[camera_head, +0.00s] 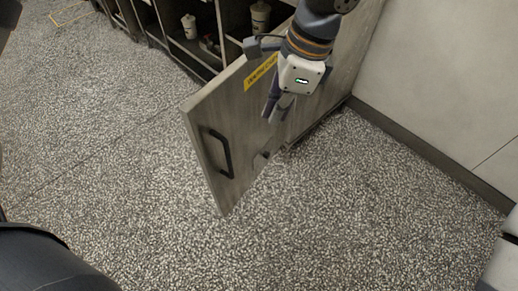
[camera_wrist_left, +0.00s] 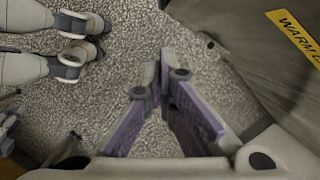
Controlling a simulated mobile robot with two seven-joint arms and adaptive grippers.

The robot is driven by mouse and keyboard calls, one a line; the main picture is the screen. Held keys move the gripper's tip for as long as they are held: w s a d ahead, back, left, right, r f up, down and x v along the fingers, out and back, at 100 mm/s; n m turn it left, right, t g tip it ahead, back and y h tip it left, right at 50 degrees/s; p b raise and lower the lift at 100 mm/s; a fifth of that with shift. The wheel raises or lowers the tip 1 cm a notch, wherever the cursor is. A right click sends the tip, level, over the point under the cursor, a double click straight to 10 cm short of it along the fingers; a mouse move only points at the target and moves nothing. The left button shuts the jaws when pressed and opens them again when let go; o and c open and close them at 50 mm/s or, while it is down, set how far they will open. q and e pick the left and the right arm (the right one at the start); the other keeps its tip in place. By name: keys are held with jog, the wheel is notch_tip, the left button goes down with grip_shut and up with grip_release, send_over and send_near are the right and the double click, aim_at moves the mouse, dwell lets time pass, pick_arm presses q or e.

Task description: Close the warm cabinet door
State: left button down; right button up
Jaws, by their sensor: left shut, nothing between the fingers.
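The warm cabinet door (camera_head: 238,125) stands open and juts out over the floor. It is a grey panel with a dark bar handle (camera_head: 216,152) near its free edge and a yellow label (camera_head: 261,71) along its top. My right gripper is not identifiable.
Open dark shelves (camera_head: 178,35) run along the top, holding a white container (camera_head: 189,26) and another pale container (camera_head: 261,17). A pale wall (camera_head: 440,85) with dark skirting stands at the right. The speckled floor (camera_head: 110,150) is clear left of and in front of the door.

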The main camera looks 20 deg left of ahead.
pick_arm(q)
jog(key=s+a+f, duration=0.2)
jog(key=a+f, duration=0.4)
jog(key=f, duration=0.3)
jog(key=shift+a+f, duration=0.2)
jog(key=shift+f, duration=0.2)
jog(key=shift+s, duration=0.1)
